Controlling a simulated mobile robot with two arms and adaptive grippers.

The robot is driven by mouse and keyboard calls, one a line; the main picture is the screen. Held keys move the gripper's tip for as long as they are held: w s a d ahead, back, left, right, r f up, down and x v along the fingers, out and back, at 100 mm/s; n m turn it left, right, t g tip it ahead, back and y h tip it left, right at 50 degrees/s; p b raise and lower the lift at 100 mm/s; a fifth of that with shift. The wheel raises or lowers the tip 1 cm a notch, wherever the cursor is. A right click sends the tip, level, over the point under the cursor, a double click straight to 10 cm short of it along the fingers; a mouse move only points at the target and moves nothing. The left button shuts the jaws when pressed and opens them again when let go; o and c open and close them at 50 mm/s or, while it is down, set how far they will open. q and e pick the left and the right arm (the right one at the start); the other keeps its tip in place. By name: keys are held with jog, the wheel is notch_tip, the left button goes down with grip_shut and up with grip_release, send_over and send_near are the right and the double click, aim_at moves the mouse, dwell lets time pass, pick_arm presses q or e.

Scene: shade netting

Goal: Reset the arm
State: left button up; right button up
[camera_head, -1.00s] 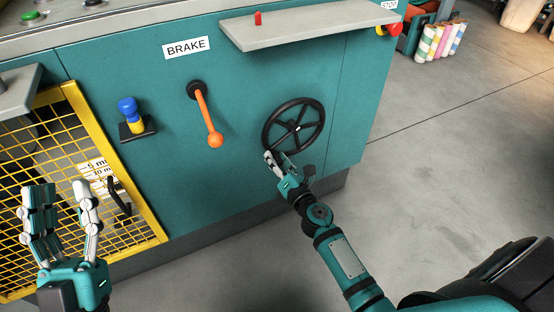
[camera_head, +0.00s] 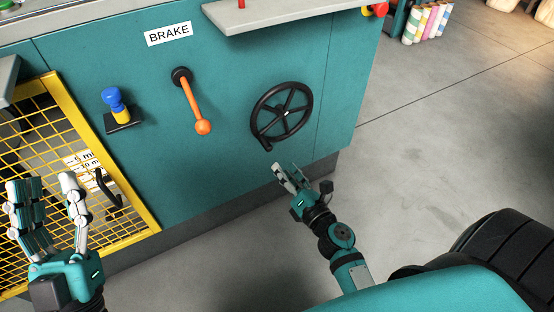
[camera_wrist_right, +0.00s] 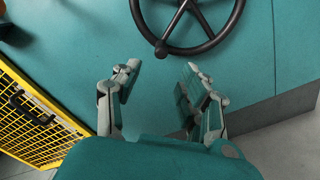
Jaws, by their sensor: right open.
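My right gripper (camera_head: 285,178) is open and empty. It is below the black handwheel (camera_head: 281,113) on the teal machine panel, apart from it. In the right wrist view, the gripper's two fingers (camera_wrist_right: 158,88) are spread with bare teal panel between them, and the lower part of the handwheel (camera_wrist_right: 188,22) with its knob shows above. My left gripper (camera_head: 45,205) stands at the lower left in front of the yellow mesh guard, fingers pointing up with a gap between them. It holds nothing that I can see.
The orange brake lever (camera_head: 193,103) hangs from the panel under the BRAKE label (camera_head: 169,34). A blue and yellow joystick (camera_head: 114,103) is to its left. The yellow mesh guard (camera_head: 97,133) is at the left. A grey shelf (camera_head: 270,14) juts out above. Grey floor (camera_head: 420,150) is open at the right.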

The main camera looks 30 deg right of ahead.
jog(key=shift+s, duration=0.55)
